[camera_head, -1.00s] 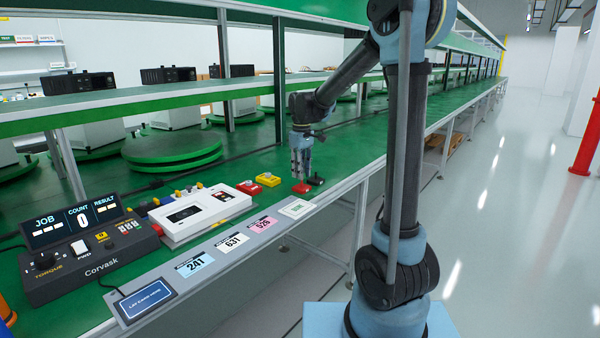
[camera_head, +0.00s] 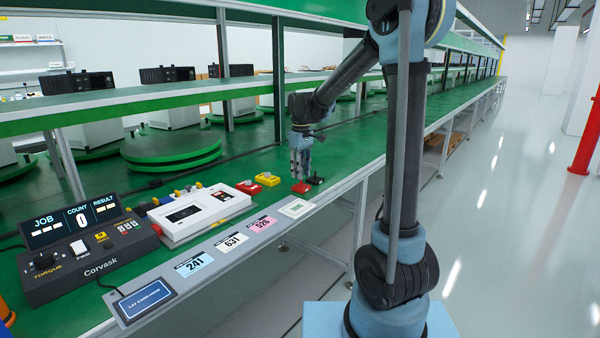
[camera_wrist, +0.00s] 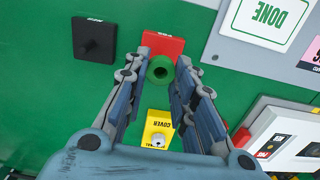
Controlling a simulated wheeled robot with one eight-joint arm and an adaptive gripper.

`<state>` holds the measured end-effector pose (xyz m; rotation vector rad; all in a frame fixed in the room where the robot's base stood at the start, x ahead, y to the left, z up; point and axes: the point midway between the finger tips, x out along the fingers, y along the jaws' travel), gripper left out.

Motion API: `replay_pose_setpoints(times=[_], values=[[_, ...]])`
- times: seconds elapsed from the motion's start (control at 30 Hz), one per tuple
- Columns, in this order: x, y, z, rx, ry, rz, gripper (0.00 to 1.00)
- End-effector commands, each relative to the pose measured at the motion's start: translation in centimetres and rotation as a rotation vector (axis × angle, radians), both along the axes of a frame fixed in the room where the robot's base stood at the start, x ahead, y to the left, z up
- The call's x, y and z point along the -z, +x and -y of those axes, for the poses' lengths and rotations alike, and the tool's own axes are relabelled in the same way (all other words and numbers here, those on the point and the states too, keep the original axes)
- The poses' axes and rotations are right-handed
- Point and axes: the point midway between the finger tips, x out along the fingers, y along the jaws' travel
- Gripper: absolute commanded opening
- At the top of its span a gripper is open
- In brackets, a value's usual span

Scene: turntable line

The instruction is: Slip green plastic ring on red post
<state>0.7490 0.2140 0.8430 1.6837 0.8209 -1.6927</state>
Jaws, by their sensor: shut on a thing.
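The red block (camera_wrist: 163,43) lies just beyond and under the ring. Its red post is not visible and seems hidden by the ring and fingers, so I cannot tell whether the ring is around it. In the head view my gripper (camera_head: 301,163) points down just above the red block (camera_head: 301,188). The ring cannot be made out there.
A white device (camera_head: 200,213), a control box (camera_head: 85,260) and another red block (camera_head: 247,188) stand left along the green bench. Number cards line its front edge.

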Motion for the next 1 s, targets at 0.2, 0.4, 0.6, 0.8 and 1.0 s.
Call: replay_pose_setpoints(times=[0.2,0.4,0.6,0.8,1.0], values=[[0.1,0.0,0.0,0.000,0.000,0.000,0.17],[0.4,0.0,0.0,0.000,0.000,0.000,0.17],[0.7,0.0,0.0,0.000,0.000,0.000,0.17],[1.1,0.0,0.0,-0.001,0.000,0.000,0.17],[1.2,0.0,0.0,-0.001,0.000,0.000,0.17]])
